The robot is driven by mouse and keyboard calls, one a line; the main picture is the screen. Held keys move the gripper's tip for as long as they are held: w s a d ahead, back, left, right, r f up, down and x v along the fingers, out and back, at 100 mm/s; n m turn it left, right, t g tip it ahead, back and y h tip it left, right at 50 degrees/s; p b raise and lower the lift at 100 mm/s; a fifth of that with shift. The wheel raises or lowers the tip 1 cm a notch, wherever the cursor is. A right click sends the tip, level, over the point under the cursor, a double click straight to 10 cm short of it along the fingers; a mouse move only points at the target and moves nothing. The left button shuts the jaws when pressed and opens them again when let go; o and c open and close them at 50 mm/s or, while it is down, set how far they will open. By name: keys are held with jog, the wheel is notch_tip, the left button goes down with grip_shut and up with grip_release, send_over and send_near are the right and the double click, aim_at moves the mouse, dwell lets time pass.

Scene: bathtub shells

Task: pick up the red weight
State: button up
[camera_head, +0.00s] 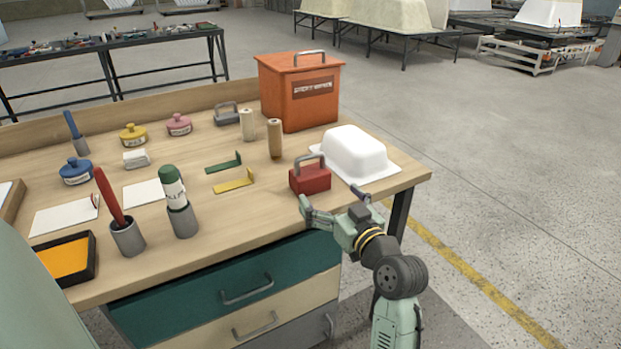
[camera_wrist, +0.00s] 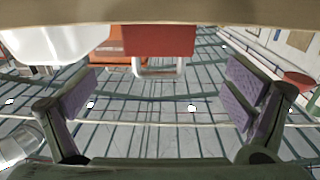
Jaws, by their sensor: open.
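The red weight (camera_head: 310,179) is a red block with a grey arched handle on top. It stands upright on the workbench (camera_head: 270,205) near the front right edge. My gripper (camera_head: 331,199) is open and empty at the bench's front edge, just in front of the weight, with its two fingers spread apart. In the wrist view, the red weight (camera_wrist: 160,40) shows at top centre with its handle pointing down in the picture. It lies beyond my gripper (camera_wrist: 160,95), between the directions of the two padded fingers. I see no contact between fingers and weight.
A white tub-shaped mould (camera_head: 355,155) stands close behind and right of the weight. An orange lidded box (camera_head: 300,92) is at the back. Green (camera_head: 224,164) and yellow (camera_head: 234,182) brackets and tan rolls (camera_head: 275,138) stand to the left. Open floor lies right of the bench.

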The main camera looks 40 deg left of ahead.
aim_at(313, 174)
jog(key=p+x, duration=0.1)
jog(key=x, duration=0.3)
jog(key=shift+s+r, duration=0.1)
jog(key=shift+r, duration=0.1)
jog(key=p+x, duration=0.2)
jog(key=x, duration=0.2)
jog(key=shift+w+a+f, duration=0.1)
jog(key=shift+w+a, duration=0.05)
jog(key=shift+w, duration=0.05)
jog(key=shift+w+a+f, duration=0.15)
jog(key=shift+c, duration=0.4)
jog(key=c, duration=1.8)
jog(key=shift+r, duration=0.4)
jog(key=shift+c, duration=0.7)
jog(key=shift+f, duration=0.1)
